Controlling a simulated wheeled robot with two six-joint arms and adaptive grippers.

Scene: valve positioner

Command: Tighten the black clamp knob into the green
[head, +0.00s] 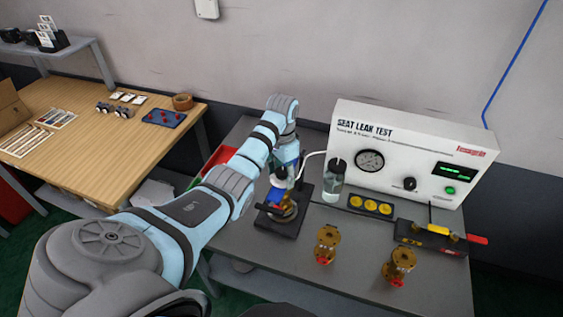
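My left arm reaches over the grey bench, and my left gripper (281,187) points down over a clamp fixture with a black base (291,226). A brass part (286,212) sits on that base, partly covered by the gripper. I cannot make out the black clamp knob; the gripper and wrist cover the top of the fixture. The fingers are too small and hidden to tell whether they are open or shut. No green mark shows at the fixture. My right gripper is out of view.
The seat leak test box (415,150) stands behind, with a dial, a black knob (409,184) and a lit green button. A clear bottle (334,180) stands close right of the fixture. Two brass valves (327,243) (399,266) stand in front. A wooden table (110,150) is at left.

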